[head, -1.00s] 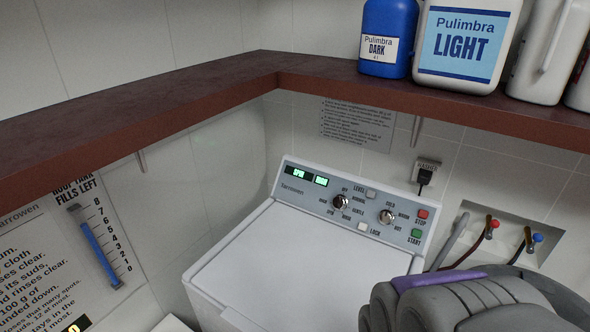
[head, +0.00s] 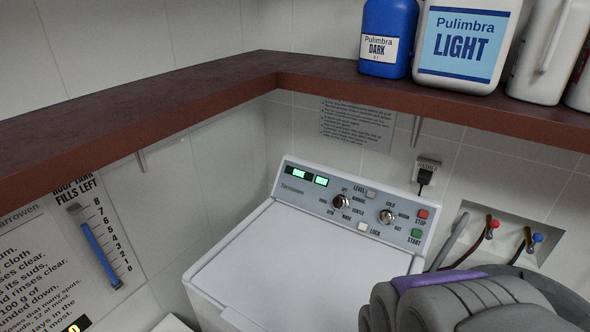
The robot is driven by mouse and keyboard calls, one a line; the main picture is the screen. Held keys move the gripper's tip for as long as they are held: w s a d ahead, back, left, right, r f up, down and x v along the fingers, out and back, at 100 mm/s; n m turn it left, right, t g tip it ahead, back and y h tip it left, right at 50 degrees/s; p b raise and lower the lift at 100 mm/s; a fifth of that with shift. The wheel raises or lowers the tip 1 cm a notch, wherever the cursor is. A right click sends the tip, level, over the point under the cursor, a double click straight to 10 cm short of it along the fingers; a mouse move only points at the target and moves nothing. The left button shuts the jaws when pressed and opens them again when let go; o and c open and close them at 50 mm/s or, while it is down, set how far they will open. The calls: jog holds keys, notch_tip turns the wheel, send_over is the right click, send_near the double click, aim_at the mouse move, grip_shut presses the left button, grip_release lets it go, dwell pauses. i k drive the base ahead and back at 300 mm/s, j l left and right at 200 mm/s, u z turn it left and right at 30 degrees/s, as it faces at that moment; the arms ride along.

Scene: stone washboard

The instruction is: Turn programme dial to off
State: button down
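The programme dial (head: 341,202) is a dark and silver round knob on the grey-blue control panel of a white washing machine (head: 270,255). Small printed words ring it, with OFF at its top and NORMAL, GENTLE, WASH and SPIN among the others. Its pointer is too small to read surely. A second, similar dial (head: 386,216) with cold, warm and hot marks is to its right. Two small green-lit displays (head: 310,177) are to its left; their text is not readable.
A red STOP button (head: 422,214) and green START button (head: 416,233) are right of the dials. A brown-red shelf (head: 230,85) with detergent bottles overhangs behind. A grey ribbed shape with a purple strip (head: 440,279), unclear to me, covers the lower right. The lid is clear.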

aim_at(340, 202)
jog(key=j+z, duration=0.3)
jog(key=j, duration=0.2)
jog(key=j+z, duration=0.25)
jog(key=j, duration=0.25)
jog(key=i+j+z, duration=0.15)
jog(key=j+z, duration=0.15)
jog(key=j, duration=0.15)
jog(key=i, duration=0.05)
